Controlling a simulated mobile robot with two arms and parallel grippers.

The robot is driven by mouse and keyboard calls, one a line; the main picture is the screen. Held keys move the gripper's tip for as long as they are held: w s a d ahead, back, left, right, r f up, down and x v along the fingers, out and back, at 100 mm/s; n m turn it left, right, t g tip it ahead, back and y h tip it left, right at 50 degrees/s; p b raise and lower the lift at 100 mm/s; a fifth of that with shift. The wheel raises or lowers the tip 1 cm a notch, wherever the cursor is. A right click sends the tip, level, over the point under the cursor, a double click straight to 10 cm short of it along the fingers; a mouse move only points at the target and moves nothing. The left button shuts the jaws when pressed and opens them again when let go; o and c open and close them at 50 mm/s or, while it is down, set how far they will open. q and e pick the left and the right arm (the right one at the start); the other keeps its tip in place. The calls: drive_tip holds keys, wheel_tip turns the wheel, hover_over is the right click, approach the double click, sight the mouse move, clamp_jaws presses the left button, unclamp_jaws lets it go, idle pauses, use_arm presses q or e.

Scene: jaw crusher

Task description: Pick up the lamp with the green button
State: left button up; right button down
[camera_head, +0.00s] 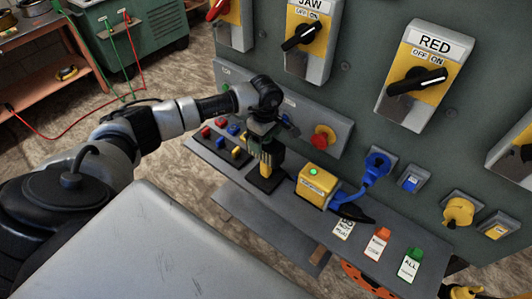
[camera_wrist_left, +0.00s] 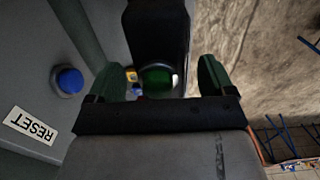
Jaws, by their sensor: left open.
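My left gripper (camera_head: 266,158) is over the grey shelf of the control panel, pointing down with its fingers apart. In the left wrist view, its two green fingertips (camera_wrist_left: 160,77) stand on either side of a dark, rounded green piece (camera_wrist_left: 156,76) beside a long black body. This looks like the green-button lamp, but its lower part is hidden and I cannot tell whether the fingers touch it. In the head view, a black and yellow piece (camera_head: 265,172) shows under the gripper. A yellow box with a lit green button (camera_head: 313,172) stands to its right.
A blue plug (camera_head: 376,165) and a red knob (camera_head: 323,138) are to the right. A blue RESET button (camera_wrist_left: 68,80) is on the panel.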

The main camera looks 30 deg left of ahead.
use_arm(q)
drive_tip(key=shift+f, duration=0.1)
drive_tip(key=shift+c, duration=0.5)
clamp_jaws()
drive_tip(key=shift+w, duration=0.1)
drive_tip(key=shift+r, duration=0.2)
